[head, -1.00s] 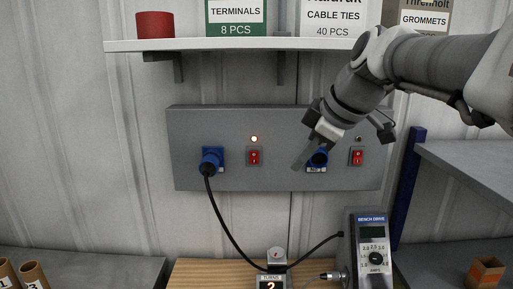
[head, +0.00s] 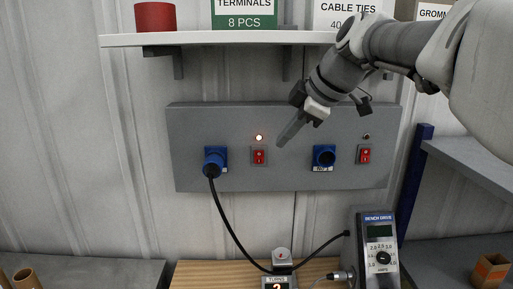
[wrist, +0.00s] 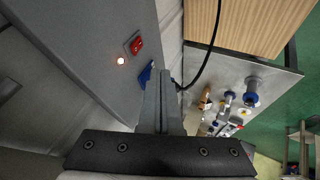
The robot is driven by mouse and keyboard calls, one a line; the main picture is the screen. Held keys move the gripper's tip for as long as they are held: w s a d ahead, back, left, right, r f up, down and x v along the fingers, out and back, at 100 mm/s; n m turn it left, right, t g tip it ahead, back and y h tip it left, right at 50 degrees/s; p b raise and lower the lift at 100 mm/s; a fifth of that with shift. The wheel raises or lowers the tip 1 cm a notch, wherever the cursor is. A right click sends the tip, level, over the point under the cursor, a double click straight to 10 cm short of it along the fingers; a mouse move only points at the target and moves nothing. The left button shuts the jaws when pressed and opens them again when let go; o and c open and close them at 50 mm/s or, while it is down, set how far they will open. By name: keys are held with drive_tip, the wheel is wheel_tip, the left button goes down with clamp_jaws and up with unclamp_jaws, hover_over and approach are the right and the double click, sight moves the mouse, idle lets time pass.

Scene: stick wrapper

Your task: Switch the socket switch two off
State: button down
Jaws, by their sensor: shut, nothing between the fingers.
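A grey panel (head: 290,178) on the wall carries two blue sockets and two red rocker switches. The left switch (head: 259,156) has a lit lamp (head: 259,138) above it. The right switch (head: 365,155) has a dark lamp (head: 366,137) above it. I cannot read which is numbered two. My gripper (head: 281,143) is shut and empty, its tips just right of and slightly above the left switch, apparently off the panel. In the wrist view the fingers (wrist: 161,85) point past a red switch (wrist: 136,44) beside a lit lamp (wrist: 121,61).
A black cable (head: 229,236) hangs from the plug in the left socket (head: 215,158). The right socket (head: 324,156) is empty. A shelf (head: 225,40) with boxes runs above the panel. A bench drive unit (head: 377,250) and a small display device (head: 280,280) stand below.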

sight(255, 159)
drive_tip(key=w+a+f, duration=0.1)
drive_tip(key=w+f, duration=0.1)
drive_tip(key=w+a+f+p, duration=0.1)
drive_tip(key=w+f, duration=0.1)
drive_tip(key=w, duration=0.1)
drive_tip(key=w+a+f, duration=0.2)
drive_tip(key=f, duration=0.1)
drive_tip(key=shift+w+f, duration=0.1)
drive_tip(key=shift+w, duration=0.25)
drive_tip(key=shift+w+p, duration=0.3)
drive_tip(key=shift+w, duration=0.25)
drive_tip(key=shift+w+r+p, duration=0.2)
drive_tip(key=shift+r+p, duration=0.15)
drive_tip(key=shift+p, duration=0.55)
drive_tip(key=shift+w+f+g, duration=0.1)
drive_tip(key=shift+f+g, duration=0.15)
drive_tip(key=shift+g, duration=0.05)
drive_tip(key=shift+r, duration=0.25)
